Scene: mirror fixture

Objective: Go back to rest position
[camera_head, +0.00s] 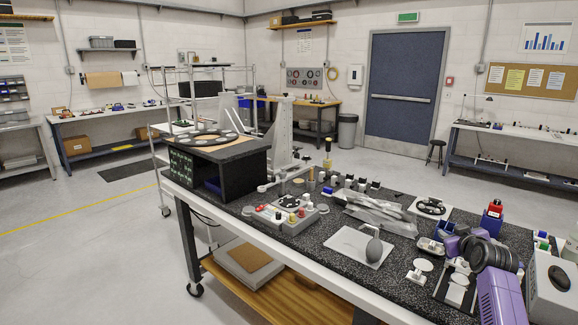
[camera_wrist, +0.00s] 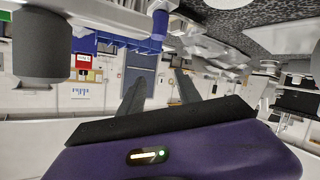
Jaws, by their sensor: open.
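My gripper (camera_wrist: 160,88) shows in the wrist view as two dark fingers with a clear gap between them. It is open, with nothing visible between the fingers. The wrist picture looks upside down, with the speckled worktop (camera_wrist: 262,10) along the top right and the room beyond the fingers. In the head view my purple and black arm is folded at the lower right, over the right end of the black speckled workbench (camera_head: 318,262). My fingers cannot be made out clearly there.
Clear bags (camera_head: 380,212), a button box (camera_head: 290,213) and a black open-fronted box (camera_head: 222,168) stand farther left. A red-topped blue bottle (camera_head: 492,217) stands close behind my arm. Open floor lies left of the bench.

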